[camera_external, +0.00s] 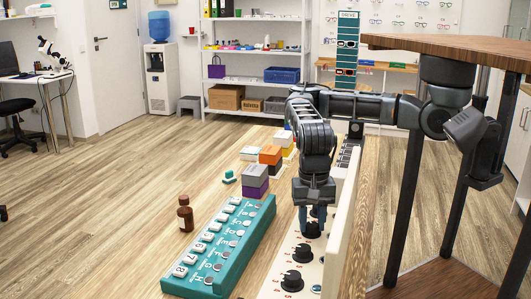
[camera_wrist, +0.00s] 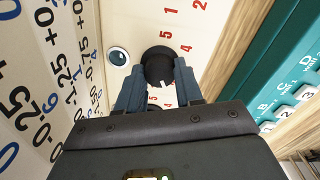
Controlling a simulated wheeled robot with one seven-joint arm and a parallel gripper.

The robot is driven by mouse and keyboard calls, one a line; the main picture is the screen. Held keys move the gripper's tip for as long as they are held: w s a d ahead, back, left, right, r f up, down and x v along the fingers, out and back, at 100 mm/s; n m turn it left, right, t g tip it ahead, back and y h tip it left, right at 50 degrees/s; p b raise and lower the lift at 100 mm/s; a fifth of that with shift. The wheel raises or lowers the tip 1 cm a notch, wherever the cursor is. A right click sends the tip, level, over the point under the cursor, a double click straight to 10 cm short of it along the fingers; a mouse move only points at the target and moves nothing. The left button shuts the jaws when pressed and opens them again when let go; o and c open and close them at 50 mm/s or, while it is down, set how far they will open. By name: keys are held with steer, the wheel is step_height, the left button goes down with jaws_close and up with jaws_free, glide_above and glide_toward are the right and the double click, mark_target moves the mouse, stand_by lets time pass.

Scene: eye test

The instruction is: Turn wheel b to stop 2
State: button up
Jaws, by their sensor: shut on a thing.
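A pale panel (camera_external: 271,286) carries a row of black wheels with red numbers around them. My gripper (camera_external: 312,222) points down and is shut on one black wheel (camera_external: 312,230), the one farther back than two other wheels, a middle one (camera_external: 302,254) and a near one (camera_external: 292,281). In the wrist view the held wheel (camera_wrist: 158,66) sits between my two fingertips (camera_wrist: 159,80). A small white mark shows on its lower edge. Red numbers such as 5 and 4 stand close to it. No letter naming this wheel is readable, so I cannot tell if it is wheel b.
A teal rack (camera_external: 222,245) with lettered, numbered white pieces lies left of the panel. A pale upright board (camera_external: 340,230) runs close along the panel's right side. A round silver-rimmed part (camera_wrist: 119,56) sits beside the wheel.

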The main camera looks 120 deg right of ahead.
mark_target(311, 224)
steer(key=shift+n+b, duration=0.8)
steer(key=shift+n, duration=0.2)
steer(key=o, duration=1)
steer(key=shift+o, duration=0.2)
steer(key=shift+w+r+p, duration=0.1)
steer(key=shift+r+p, duration=0.7)
steer(key=shift+r, duration=3.1)
